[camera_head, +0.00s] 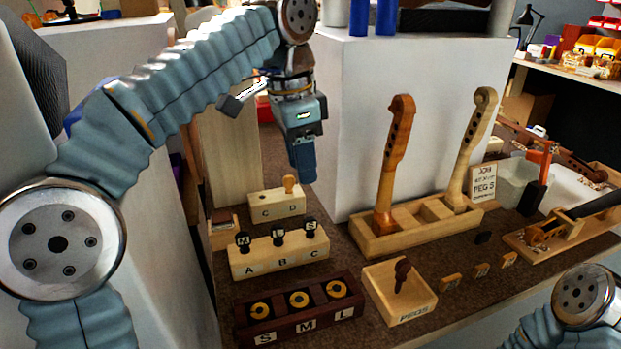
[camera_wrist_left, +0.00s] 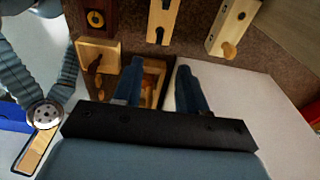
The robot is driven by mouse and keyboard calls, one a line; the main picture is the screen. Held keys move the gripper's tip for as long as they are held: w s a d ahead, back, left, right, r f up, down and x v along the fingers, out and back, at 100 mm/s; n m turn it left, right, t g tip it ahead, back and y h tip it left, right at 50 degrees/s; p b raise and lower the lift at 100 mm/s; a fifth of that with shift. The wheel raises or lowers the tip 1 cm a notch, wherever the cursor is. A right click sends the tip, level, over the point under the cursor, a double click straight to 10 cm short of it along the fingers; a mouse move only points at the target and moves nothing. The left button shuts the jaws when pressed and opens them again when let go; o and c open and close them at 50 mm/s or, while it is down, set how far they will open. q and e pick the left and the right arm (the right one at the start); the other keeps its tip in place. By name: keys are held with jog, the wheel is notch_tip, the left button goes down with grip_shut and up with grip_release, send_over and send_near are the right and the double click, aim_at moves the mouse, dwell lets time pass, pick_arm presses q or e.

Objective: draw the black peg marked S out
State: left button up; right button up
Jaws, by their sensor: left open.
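The black peg marked S (camera_head: 310,225) stands upright in the pale wooden block lettered A, B, C (camera_head: 284,257), at its right end above C. Black pegs marked M (camera_head: 242,240) and apparently L (camera_head: 277,236) stand in the same block. My left gripper (camera_head: 303,176) hangs fingers-down above and behind the S peg, apart from it. In the left wrist view its fingers (camera_wrist_left: 158,88) are spread with nothing held between them. Part of the block (camera_wrist_left: 164,15) shows beyond them; letters on its pegs are unreadable there. My right gripper is out of view.
Block C D (camera_head: 277,205) with a pale peg stands behind. A dark tray lettered S, M, L (camera_head: 300,322) with yellow rings lies in front. The pegs box (camera_head: 400,308) stands right, the rack with two violin necks (camera_head: 415,236) behind it.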

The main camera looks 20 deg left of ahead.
aim_at(310, 218)
pick_arm(q)
jog(key=f+b, duration=0.1)
jog(key=f, duration=0.7)
jog(key=d+f+b, duration=0.1)
jog(key=f, duration=0.3)
jog(key=shift+w+d+f+b, duration=0.1)
jog(key=shift+w+f+b, duration=0.2)
jog(key=shift+w, duration=0.05)
grip_shut()
